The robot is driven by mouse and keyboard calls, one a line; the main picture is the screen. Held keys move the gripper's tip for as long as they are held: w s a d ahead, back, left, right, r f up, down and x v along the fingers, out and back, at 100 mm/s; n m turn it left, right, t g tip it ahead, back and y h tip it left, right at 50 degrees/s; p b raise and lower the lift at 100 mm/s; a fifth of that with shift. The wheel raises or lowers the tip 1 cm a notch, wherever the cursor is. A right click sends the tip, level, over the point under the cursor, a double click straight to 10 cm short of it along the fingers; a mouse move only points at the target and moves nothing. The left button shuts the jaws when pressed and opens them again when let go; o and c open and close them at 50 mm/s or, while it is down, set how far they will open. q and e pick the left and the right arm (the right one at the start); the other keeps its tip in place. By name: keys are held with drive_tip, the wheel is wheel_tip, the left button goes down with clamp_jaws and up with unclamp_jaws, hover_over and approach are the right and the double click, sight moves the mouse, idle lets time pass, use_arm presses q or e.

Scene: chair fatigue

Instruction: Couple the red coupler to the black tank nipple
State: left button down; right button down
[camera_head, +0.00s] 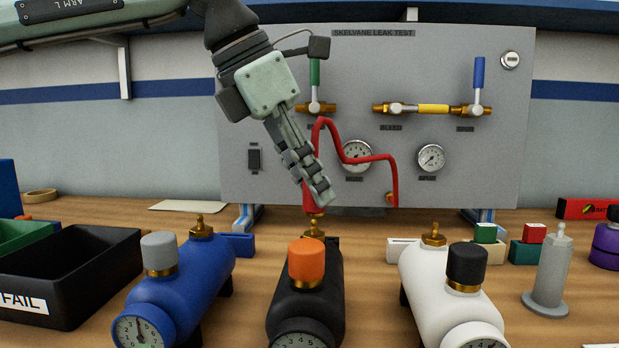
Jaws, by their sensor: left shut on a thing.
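The red coupler (309,200) hangs on the end of a red hose (340,143) from the grey test panel. My left gripper (318,192) is shut on the coupler, its fingers covering much of it and pointing down. The coupler's brass lower end is directly above, and close to, the brass nipple (314,231) at the back of the black tank (310,290). I cannot tell whether they touch. The black tank has an orange cap (306,260) and a front gauge. My right gripper is not in view.
A blue tank (190,278) stands left and a white tank (430,275) right, each with a brass nipple. The test panel (290,75) with valves and gauges rises behind. A black FAIL bin (105,238) is at left; a grey stand (553,270) is at right.

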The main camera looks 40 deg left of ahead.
use_arm(q)
drive_tip(key=shift+f+b, duration=0.9)
drive_tip(key=shift+f, duration=0.3)
drive_tip(key=c, duration=1.1)
unclamp_jaws()
drive_tip(key=shift+c, duration=0.2)
drive_tip(key=v, duration=1.2)
